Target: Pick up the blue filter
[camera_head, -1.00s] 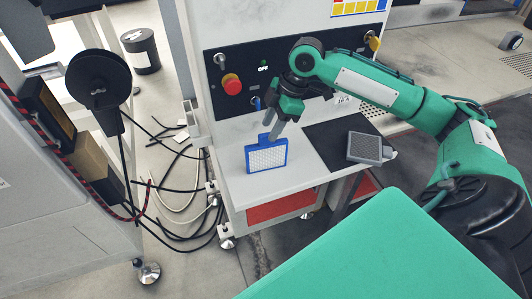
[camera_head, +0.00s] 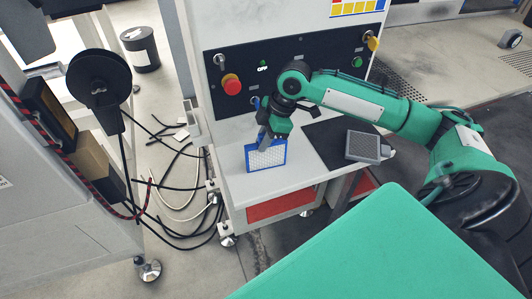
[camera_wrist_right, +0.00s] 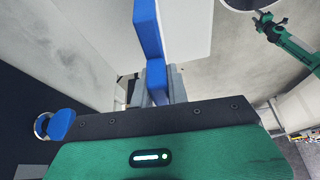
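The blue filter (camera_head: 267,156), a blue frame with a pale mesh face, stands upright on the white shelf (camera_head: 240,188). My right gripper (camera_head: 266,142) is at its top edge, pointing down at the blue tab. In the right wrist view the blue tab (camera_wrist_right: 156,80) lies between the two grey fingers of the right gripper (camera_wrist_right: 157,88). I cannot tell whether they press on it.
A grey filter (camera_head: 364,147) lies on a black mat (camera_head: 325,139) to the right. Behind is a panel with a red button (camera_head: 231,85) and knobs. Loose cables (camera_head: 175,185) lie on the floor at left. The shelf's front left is clear.

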